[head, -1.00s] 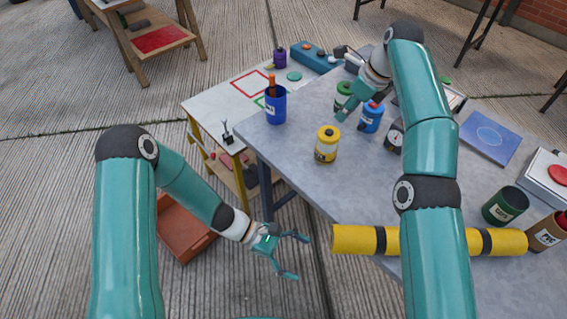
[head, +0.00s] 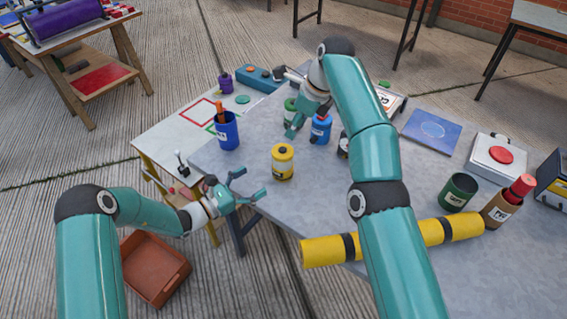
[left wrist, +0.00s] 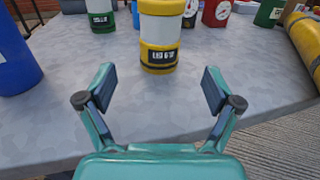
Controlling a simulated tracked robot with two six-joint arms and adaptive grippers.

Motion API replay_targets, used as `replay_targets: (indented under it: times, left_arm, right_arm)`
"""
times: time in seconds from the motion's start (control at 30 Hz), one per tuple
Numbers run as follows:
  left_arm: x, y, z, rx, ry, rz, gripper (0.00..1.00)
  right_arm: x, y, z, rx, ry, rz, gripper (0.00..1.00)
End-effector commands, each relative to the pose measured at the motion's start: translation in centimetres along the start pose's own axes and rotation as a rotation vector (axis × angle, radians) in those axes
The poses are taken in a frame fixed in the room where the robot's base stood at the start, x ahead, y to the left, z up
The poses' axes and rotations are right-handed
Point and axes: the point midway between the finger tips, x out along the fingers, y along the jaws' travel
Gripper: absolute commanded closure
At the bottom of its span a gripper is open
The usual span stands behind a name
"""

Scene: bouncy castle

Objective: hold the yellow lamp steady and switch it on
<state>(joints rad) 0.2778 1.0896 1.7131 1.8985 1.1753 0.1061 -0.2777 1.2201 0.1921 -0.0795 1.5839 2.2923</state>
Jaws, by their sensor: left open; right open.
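The yellow lamp (head: 282,162) stands upright on the grey table, near its front left edge. In the left wrist view the lamp (left wrist: 159,58) has a white middle and a dark label on its yellow base; its top is cut off. My left gripper (head: 252,184) is open and empty at the table's edge, to the left of the lamp and apart from it. In the left wrist view its fingers (left wrist: 158,90) point towards the lamp. My right gripper (head: 293,128) is open above the back of the table, beside the green and blue lamps; its fingers are partly hidden.
A blue cup (head: 228,133) stands left of the lamp. A blue lamp (head: 320,131) and a green lamp (head: 289,109) stand behind it. A yellow roll (head: 322,251) lies along the front right. Table surface around the yellow lamp is clear.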

Motion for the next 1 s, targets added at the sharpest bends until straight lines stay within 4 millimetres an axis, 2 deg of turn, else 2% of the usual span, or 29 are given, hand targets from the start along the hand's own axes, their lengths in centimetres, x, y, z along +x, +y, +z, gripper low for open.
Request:
replay_targets:
  times: [0.03,0.4,0.6,0.8,1.0]
  left_arm:
    - [1.1,-0.1,0.0,0.002,0.0,-0.003,0.09]
    - [8.5,-0.2,-0.1,0.002,0.0,-0.003,0.09]
    - [11.6,-0.1,-0.1,0.002,0.001,-0.003,0.09]
    - [13.1,-0.1,-0.1,0.0,0.001,-0.002,0.09]
    - [13.4,-0.1,-0.1,0.0,0.002,-0.001,0.09]
  right_arm:
    - [0.0,0.0,0.0,0.0,0.0,0.0,0.58]
    - [0.0,0.0,0.0,0.0,0.0,0.0,0.58]
    - [0.0,0.0,0.0,0.0,0.0,0.0,0.58]
    - [0.0,0.0,0.0,0.001,0.0,0.0,0.58]
    - [0.0,-0.1,0.0,0.001,0.0,-0.001,0.58]
